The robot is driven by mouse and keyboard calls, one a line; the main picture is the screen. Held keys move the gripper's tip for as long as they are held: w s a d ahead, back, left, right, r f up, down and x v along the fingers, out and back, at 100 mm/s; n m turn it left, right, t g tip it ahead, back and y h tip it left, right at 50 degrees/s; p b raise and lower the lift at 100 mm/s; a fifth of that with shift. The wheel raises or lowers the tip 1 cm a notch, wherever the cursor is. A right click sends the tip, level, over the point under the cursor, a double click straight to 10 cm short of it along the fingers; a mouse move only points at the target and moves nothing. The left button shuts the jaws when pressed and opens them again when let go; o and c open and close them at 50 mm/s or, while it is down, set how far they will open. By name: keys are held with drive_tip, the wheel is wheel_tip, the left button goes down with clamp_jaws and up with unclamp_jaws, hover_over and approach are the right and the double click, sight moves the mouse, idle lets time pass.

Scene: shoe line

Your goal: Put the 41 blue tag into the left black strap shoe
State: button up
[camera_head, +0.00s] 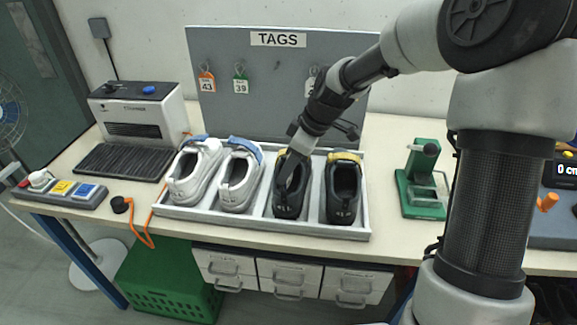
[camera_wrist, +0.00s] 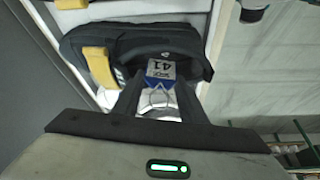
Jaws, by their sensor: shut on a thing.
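The left black strap shoe (camera_head: 289,207) stands in the grey tray, with a yellow strap partly hidden behind my gripper. My gripper (camera_head: 291,178) points down into its opening. In the wrist view my gripper (camera_wrist: 158,88) is shut on the 41 blue tag (camera_wrist: 161,70), a white tag with a blue edge and "41" on it. The tag is at the opening of a black shoe (camera_wrist: 130,42) with a yellow strap (camera_wrist: 98,67). I cannot tell whether it touches the shoe's inside. The tag is hidden in the head view.
The right black shoe (camera_head: 343,200) stands close beside, and two white shoes with blue straps (camera_head: 240,180) fill the left of the tray (camera_head: 205,217). The grey TAGS board (camera_head: 230,100) is behind. A green fixture (camera_head: 423,185) stands to the right.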

drive_tip(key=o, duration=1.1)
drive_tip(key=shift+r, duration=0.1)
drive_tip(key=p+v, duration=0.2)
drive_tip(key=v, duration=1.5)
drive_tip(key=shift+r, duration=0.1)
